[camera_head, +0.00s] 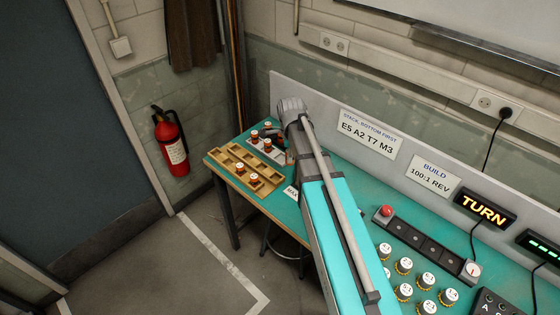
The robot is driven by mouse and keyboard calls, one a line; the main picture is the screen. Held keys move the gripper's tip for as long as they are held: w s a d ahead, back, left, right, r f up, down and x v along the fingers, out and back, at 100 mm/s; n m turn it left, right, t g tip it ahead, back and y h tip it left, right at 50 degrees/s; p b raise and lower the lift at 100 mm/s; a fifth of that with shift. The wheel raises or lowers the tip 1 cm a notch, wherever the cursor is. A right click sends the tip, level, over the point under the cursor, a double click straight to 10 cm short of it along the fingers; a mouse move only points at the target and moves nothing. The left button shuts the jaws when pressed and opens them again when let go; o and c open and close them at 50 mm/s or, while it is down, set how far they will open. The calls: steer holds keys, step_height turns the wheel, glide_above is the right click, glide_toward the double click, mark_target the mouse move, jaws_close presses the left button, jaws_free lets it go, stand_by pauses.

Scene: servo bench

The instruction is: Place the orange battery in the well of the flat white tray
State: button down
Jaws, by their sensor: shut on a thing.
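A flat white tray (278,155) lies at the far left end of the teal bench, partly hidden by my arm. Several small orange-brown cylinders with white tops stand at it, one at the back (267,126), one at the left (255,138) and one in front (268,146). My gripper (275,139) is low over this tray, its dark fingers small and partly covered by my wrist. It is shut on a small orange-red thing, which looks like the orange battery but is mostly hidden. I cannot make out the tray's well or whether the held thing touches it.
A tan compartment tray (226,163) with two white-topped cylinders is at the bench's left edge. A grey upright panel (310,100) runs behind. Teal surface (350,185) is bare between.

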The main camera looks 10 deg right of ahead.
steer(key=shift+a+r, duration=0.1)
steer(key=shift+a+r+n, duration=0.1)
steer(key=shift+r+n, duration=0.1)
steer(key=shift+n, duration=1.8)
steer(key=w+f+b, duration=0.2)
steer(key=w, duration=0.2)
steer(key=w+f+b, duration=0.3)
steer(key=w, duration=0.1)
steer(key=w+f+b, duration=0.3)
steer(key=w, duration=0.1)
steer(key=shift+w+f, duration=0.2)
steer(key=shift+f, duration=0.05)
steer(key=shift+w+f, duration=0.3)
steer(key=shift+w, duration=0.05)
